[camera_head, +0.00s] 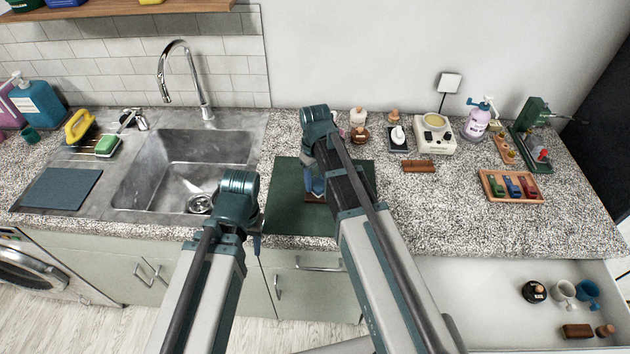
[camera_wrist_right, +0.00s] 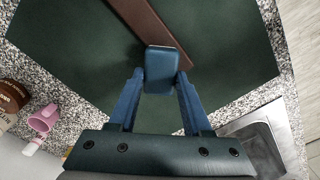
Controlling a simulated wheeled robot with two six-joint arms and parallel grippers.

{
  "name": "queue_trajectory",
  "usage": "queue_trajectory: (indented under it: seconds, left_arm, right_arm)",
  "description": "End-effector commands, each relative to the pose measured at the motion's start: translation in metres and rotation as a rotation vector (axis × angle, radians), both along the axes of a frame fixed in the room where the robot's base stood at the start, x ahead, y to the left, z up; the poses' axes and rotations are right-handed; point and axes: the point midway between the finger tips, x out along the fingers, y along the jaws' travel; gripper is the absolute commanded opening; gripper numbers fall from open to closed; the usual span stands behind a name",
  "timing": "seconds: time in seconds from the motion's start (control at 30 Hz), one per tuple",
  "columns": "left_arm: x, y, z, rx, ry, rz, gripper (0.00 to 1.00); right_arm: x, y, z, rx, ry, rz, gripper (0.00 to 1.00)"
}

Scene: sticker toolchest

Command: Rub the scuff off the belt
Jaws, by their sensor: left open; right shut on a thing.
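A brown belt (camera_wrist_right: 140,20) lies flat across a dark green mat (camera_wrist_right: 60,40) in the right wrist view. In the head view the mat (camera_head: 285,190) is right of the sink and the belt is mostly hidden behind my right arm. My right gripper (camera_wrist_right: 160,75) is shut on a small blue block (camera_wrist_right: 160,66). The block is over the belt's edge; I cannot tell whether it touches. I see no scuff; the block and fingers cover part of the belt. My left gripper (camera_head: 257,243) is open and empty at the counter's front edge, left of the mat.
A steel sink (camera_head: 135,185) is left of the mat. Bottles, a white scale (camera_head: 434,135), a brown block (camera_head: 418,166) and a wooden tray of coloured clips (camera_head: 512,186) stand right. An open drawer (camera_head: 470,300) is at lower right. Bare counter lies right of the mat.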

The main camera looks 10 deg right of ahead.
Motion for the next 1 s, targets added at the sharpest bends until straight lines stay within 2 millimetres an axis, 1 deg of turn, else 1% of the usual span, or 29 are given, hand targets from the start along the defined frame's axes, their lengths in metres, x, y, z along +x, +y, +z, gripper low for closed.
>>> queue_trajectory:
  seconds: [0.17,0.7,0.8,1.0]
  left_arm:
    - [0.000,0.000,0.008,0.000,0.000,0.000,0.45]
    - [0.000,0.000,0.059,0.000,0.000,0.000,0.45]
    - [0.000,0.000,0.062,0.000,0.000,0.000,0.45]
    - [0.000,0.000,0.060,0.000,0.000,0.000,0.45]
  right_arm:
    - [0.000,0.000,0.008,0.000,0.000,0.000,0.04]
    - [0.000,0.000,0.059,0.000,0.000,0.000,0.04]
    - [0.000,0.000,0.062,0.000,0.000,0.000,0.04]
    - [0.000,0.000,0.060,0.000,0.000,0.000,0.04]
